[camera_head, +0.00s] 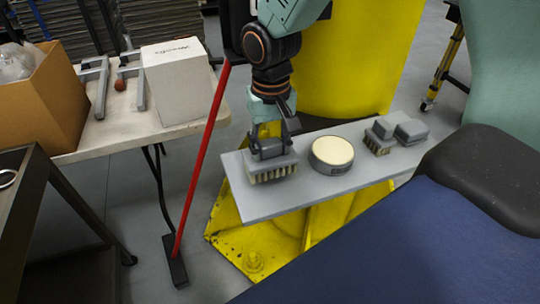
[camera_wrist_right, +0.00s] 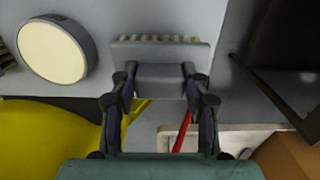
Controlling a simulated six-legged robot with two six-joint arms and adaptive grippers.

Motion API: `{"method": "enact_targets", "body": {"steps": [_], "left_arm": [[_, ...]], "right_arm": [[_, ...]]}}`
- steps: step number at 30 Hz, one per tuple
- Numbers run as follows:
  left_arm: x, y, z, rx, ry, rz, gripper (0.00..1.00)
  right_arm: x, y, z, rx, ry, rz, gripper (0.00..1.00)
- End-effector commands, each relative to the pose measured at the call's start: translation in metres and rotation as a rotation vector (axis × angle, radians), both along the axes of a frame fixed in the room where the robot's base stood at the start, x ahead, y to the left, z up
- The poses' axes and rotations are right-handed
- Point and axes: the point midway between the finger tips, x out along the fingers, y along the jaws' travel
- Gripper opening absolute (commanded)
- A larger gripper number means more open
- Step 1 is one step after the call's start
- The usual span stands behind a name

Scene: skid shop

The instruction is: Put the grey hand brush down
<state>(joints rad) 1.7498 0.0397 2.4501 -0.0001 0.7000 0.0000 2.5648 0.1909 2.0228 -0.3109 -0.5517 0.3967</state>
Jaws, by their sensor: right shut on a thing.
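The grey hand brush (camera_head: 270,169) has a grey block with pale bristles pointing down. It is at the left end of the grey shelf board (camera_head: 296,201), close above it or touching it; I cannot tell which. My right gripper (camera_head: 268,150) comes from above and is shut on its grey handle. In the right wrist view the brush (camera_wrist_right: 160,52) is at the top centre, with its handle between the fingers of my right gripper (camera_wrist_right: 160,82). My left gripper is not in view.
A round grey tin with a cream top (camera_head: 332,153) stands right of the brush. Another grey brush (camera_head: 379,139) and a grey block (camera_head: 411,131) lie farther right. A red-handled broom (camera_head: 203,150) leans at the left, near a table with a white box (camera_head: 177,80).

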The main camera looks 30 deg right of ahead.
Motion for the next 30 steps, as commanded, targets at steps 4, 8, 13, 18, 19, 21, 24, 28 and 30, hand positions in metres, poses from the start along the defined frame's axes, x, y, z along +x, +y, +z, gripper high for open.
{"method": "enact_targets", "body": {"steps": [4,8,13,18,19,21,24,28,30], "left_arm": [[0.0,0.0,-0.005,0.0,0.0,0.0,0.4],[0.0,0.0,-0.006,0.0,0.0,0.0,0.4],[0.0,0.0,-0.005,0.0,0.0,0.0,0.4],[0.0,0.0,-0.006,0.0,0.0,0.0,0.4],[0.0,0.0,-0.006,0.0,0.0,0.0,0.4],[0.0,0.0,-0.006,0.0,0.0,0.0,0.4],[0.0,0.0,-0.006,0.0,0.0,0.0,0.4],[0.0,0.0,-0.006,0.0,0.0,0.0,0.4],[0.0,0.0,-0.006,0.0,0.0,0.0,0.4]], "right_arm": [[0.0,0.0,-0.024,0.0,0.004,0.0,0.21],[0.002,0.0,-0.03,0.0,0.001,-0.001,0.21],[0.003,0.0,-0.029,-0.001,0.001,0.0,0.21],[0.003,0.0,-0.031,0.0,0.001,0.0,0.51],[0.003,0.0,-0.031,0.0,0.001,0.0,0.53],[0.003,0.0,-0.031,0.0,0.001,0.0,0.59],[0.003,0.0,-0.031,0.0,0.001,0.0,0.68],[0.002,0.0,-0.031,0.0,0.001,0.0,0.69],[0.002,0.0,-0.031,0.0,0.001,-0.001,0.69]]}}
